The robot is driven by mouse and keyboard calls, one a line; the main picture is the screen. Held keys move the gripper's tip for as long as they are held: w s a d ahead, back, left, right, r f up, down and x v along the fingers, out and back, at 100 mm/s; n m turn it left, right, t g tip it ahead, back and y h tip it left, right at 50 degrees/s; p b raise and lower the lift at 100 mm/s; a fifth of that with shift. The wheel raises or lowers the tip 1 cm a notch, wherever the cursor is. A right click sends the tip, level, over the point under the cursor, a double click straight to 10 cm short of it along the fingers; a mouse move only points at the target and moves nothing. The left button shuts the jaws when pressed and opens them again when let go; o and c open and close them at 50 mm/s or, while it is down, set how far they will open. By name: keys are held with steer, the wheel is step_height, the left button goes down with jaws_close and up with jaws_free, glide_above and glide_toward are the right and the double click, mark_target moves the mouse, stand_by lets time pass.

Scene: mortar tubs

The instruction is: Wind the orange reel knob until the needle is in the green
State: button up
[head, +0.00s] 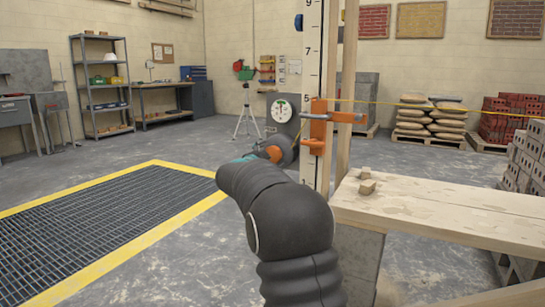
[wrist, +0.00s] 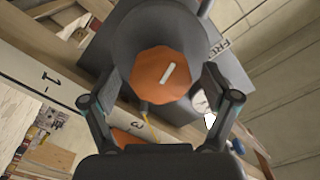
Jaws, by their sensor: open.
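The orange reel knob (wrist: 160,76) faces the wrist camera, with a white line on its face slanting up to the right. It sits on a dark round reel housing. My gripper (wrist: 161,82) is open, with one finger on each side of the knob and gaps showing between. In the head view, part of the orange knob (head: 274,153) shows past my arm, which hides most of my gripper. The round white gauge (head: 281,111) is above it, with a little green near its top; the needle's exact reading is too small to tell. In the wrist view, the gauge (wrist: 201,103) is partly hidden behind the right finger.
A numbered white staff (head: 311,75) on a timber post stands right beside the reel, with an orange clamp (head: 328,116) and a yellow line running right. A plank bench (head: 440,205) with small wood blocks is at right. A yellow-edged floor grate (head: 100,225) lies at left.

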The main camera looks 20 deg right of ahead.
steer(key=shift+w+d, duration=0.15)
steer(key=shift+d, duration=0.05)
steer(key=c, duration=1.2)
steer(key=shift+m+b, duration=0.7)
steer(key=shift+m, duration=1.7)
steer(key=o, duration=1.2)
steer(key=v, duration=1.2)
